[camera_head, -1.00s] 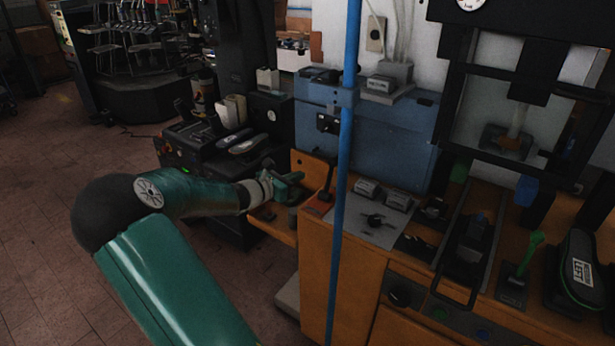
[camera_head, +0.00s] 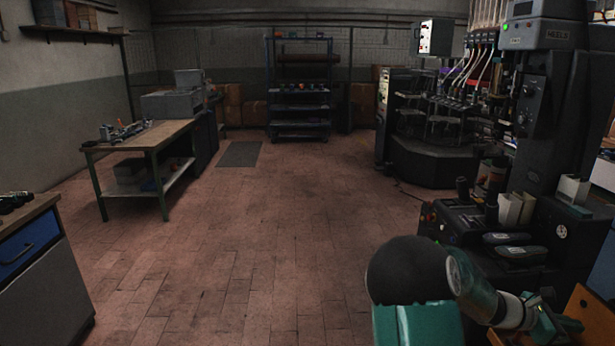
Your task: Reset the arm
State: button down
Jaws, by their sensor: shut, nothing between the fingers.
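My arm (camera_head: 470,285) shows at the lower right, in green with a dark round joint, bent to the right. My gripper (camera_head: 565,326) is at its end near the lower right edge, small and dark green. Its fingers are shut with nothing held. It is close to an orange wooden surface (camera_head: 594,312), and I cannot tell whether they touch.
A dark machine (camera_head: 470,228) with shoe-shaped parts stands just behind my arm. A taller machine marked HEELS (camera_head: 540,95) is at the right. A workbench (camera_head: 145,138) and a blue-drawered cabinet (camera_head: 45,270) are at the left. The tiled floor (camera_head: 240,230) between is clear.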

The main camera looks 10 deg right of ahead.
jog(key=w+a+r+m+t+y, duration=0.1)
jog(key=a+m+t+y, duration=0.3)
jog(key=a, duration=0.9)
jog(key=w+a+r+m+t+y, duration=0.15)
jog(key=a+m+y, duration=0.3)
jog(key=a, duration=0.75)
jog(key=s+a+r+m+t+y, duration=0.1)
jog(key=s+a+r+t+y, duration=0.1)
jog(key=a, duration=0.7)
jog(key=s+a+r+m+t+y, duration=0.1)
jog(key=s+a+r+m+y, duration=0.1)
jog(key=a, duration=0.7)
jog(key=s+a+r+m+t+y, duration=0.2)
jog(key=a+r, duration=0.1)
jog(key=a, duration=0.6)
jog(key=shift+s+t, duration=0.35)
jog(key=shift+s, duration=0.05)
jog(key=shift+d, duration=0.25)
